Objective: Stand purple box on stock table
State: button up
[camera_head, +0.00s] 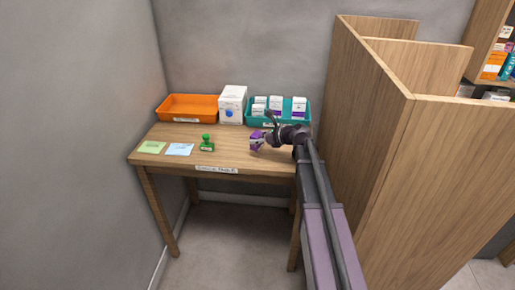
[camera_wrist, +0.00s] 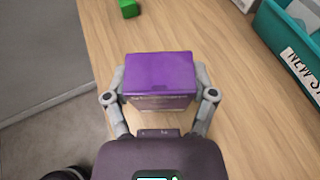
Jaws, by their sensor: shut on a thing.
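The purple box (camera_wrist: 160,72) is between the two fingers of my gripper (camera_wrist: 160,97) in the wrist view, with a finger against each side. In the head view the purple box (camera_head: 256,140) is at the right part of the wooden table (camera_head: 228,160), at the end of my gripper (camera_head: 262,140). It looks upright, at or just above the tabletop; I cannot tell whether it touches. A label is on the table's front edge.
A teal bin (camera_head: 250,122) with several white and purple boxes stands at the back right. A white box (camera_head: 232,103) and an orange tray (camera_head: 188,107) stand beside it. A green stamp (camera_head: 207,143) and paper notes (camera_head: 179,149) lie left. A wooden partition (camera_head: 365,130) rises at right.

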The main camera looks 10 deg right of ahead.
aim_at(261, 145)
jog(key=shift+f+b, duration=1.9)
jog(key=shift+f, duration=0.2)
jog(key=o, duration=1)
jog(key=shift+r, duration=0.1)
jog(key=shift+r, duration=0.15)
jog(key=shift+s+d+r, duration=0.1)
jog(key=shift+s+d, duration=0.05)
jog(key=shift+p+v, duration=1.45)
jog(key=shift+v, duration=2.1)
